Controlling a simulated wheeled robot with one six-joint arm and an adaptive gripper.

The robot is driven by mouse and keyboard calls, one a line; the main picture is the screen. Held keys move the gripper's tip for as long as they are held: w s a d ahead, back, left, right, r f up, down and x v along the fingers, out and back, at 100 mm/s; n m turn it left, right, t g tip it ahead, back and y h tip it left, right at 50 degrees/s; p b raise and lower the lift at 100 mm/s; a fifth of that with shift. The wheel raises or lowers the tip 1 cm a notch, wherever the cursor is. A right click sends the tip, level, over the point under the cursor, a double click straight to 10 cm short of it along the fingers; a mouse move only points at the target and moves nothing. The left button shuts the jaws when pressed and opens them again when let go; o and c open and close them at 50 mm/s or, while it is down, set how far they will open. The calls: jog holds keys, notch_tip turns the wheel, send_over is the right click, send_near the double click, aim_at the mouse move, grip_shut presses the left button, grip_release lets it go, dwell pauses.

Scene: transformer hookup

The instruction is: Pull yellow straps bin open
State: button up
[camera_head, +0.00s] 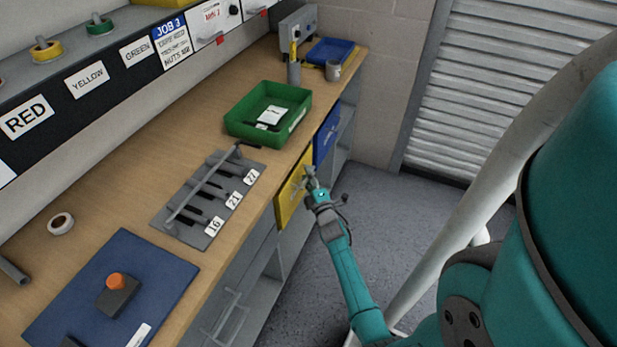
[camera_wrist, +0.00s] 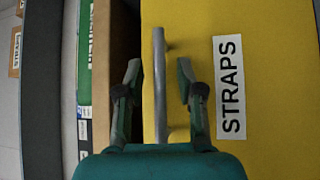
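The yellow straps bin (camera_head: 291,192) is under the workbench's front edge, with its yellow front facing my arm. In the wrist view its yellow front (camera_wrist: 270,120) fills the right side and carries a white STRAPS label (camera_wrist: 229,88). A grey vertical bar handle (camera_wrist: 160,85) is on the front, left of the label. My gripper (camera_head: 312,178) is in front of the bin. In the wrist view my gripper (camera_wrist: 158,78) is open, with one finger on each side of the handle. I cannot tell whether either finger touches it.
A blue bin (camera_head: 327,133) is beside the yellow one, farther back. A green tray (camera_head: 268,113) and a grey tool rack (camera_head: 209,198) stand on the workbench (camera_head: 130,205) above. The grey floor (camera_head: 385,215) right of the bins looks clear around my arm.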

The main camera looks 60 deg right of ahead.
grip_shut()
jog(key=shift+s, duration=0.1)
jog(key=s+f+m+h, duration=0.5)
jog(key=s+f+m, duration=0.1)
jog(key=s, duration=0.3)
jog(key=shift+s+d+f+m+t, duration=0.15)
jog(key=shift+d+f+m+t, duration=0.15)
jog(key=shift+d+f, duration=0.05)
dwell(0.3)
dwell(0.4)
